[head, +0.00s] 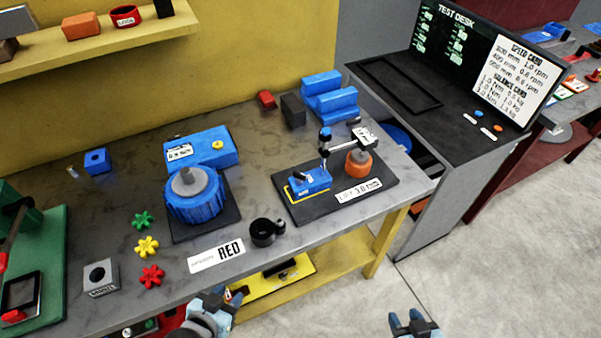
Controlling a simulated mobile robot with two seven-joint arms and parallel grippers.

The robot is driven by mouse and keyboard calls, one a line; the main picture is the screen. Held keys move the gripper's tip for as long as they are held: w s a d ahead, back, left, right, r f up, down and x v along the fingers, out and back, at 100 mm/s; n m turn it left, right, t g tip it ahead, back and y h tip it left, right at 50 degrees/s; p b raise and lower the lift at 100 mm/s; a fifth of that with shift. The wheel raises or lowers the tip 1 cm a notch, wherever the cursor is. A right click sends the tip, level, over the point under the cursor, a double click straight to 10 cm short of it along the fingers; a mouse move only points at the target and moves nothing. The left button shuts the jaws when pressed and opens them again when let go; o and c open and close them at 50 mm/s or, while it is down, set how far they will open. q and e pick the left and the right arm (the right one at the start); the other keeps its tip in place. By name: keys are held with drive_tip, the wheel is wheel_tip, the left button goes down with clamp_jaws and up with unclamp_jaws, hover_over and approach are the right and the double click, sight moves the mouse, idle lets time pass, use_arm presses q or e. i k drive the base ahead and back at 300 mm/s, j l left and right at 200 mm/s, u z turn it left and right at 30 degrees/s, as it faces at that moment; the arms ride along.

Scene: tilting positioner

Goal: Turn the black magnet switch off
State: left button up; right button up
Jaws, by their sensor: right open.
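A blue magnet base (309,181) sits on a black plate (345,200) on the bench, inside a yellow outline. A small black switch (303,177) shows on it; its exact setting is too small to read. A dark post (325,158) with a jointed arm rises beside it. My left gripper (228,295) is at the bench's front edge, left of and nearer than the magnet base, with a gap between its fingertips. My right gripper (406,316) is open and empty, over the floor in front of the bench. Neither gripper touches the magnet base.
An orange round part (358,163) stands right of the post. A black ring holder (266,232) sits near the front edge. A blue ribbed wheel (193,200) stands left. Blue blocks (333,102) lie behind. The test desk (440,110) is at the right.

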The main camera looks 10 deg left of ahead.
sight(299, 178)
drive_tip(key=u, duration=1.15)
drive_tip(key=k+u, duration=0.4)
drive_tip(key=k, duration=0.25)
